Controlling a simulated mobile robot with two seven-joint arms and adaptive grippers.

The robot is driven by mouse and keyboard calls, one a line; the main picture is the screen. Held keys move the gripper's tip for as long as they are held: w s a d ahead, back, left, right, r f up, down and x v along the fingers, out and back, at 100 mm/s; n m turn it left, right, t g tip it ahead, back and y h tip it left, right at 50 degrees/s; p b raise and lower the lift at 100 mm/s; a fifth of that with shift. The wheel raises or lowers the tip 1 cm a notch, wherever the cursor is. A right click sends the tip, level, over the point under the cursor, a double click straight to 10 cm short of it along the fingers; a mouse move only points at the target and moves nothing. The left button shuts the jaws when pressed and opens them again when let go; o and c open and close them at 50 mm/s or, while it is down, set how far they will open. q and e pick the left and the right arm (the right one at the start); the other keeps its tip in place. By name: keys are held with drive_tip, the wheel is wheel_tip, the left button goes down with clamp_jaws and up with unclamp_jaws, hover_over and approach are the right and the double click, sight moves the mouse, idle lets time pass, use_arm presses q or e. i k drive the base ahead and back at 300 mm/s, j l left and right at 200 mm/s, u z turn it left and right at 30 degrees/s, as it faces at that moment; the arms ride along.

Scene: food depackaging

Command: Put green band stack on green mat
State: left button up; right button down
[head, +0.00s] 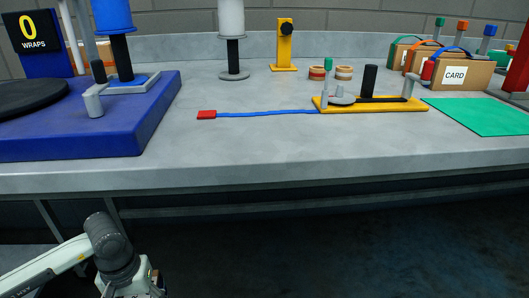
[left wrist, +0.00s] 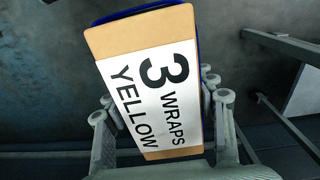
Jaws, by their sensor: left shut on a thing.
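A cardboard box with a green band (head: 398,56) stands at the back right of the bench, partly hidden by boxes with orange and blue bands. The flat green mat (head: 483,115) lies bare at the right of the bench, in front of the boxes. My left gripper (left wrist: 158,118) is shut on a cardboard box labelled "3 WRAPS YELLOW" (left wrist: 133,55), with its fingers on both sides. In the head view my left arm is low at the left, in front of and below the bench edge; the held box is mostly hidden there. My right gripper is not in view.
A yellow tool base (head: 420,104) with posts stands left of the mat, with a blue strip (head: 265,113) and red block (head: 206,115) beside it. A blue platform (head: 60,145) fills the bench's left. The front middle of the bench is clear.

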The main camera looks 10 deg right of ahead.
sight(498, 119)
drive_tip(key=k+l, duration=0.1)
drive_tip(key=l, duration=1.4)
drive_tip(key=k+l, duration=0.15)
drive_tip(key=l, duration=1.4)
drive_tip(key=k+l, duration=0.15)
drive_tip(key=l, duration=0.6)
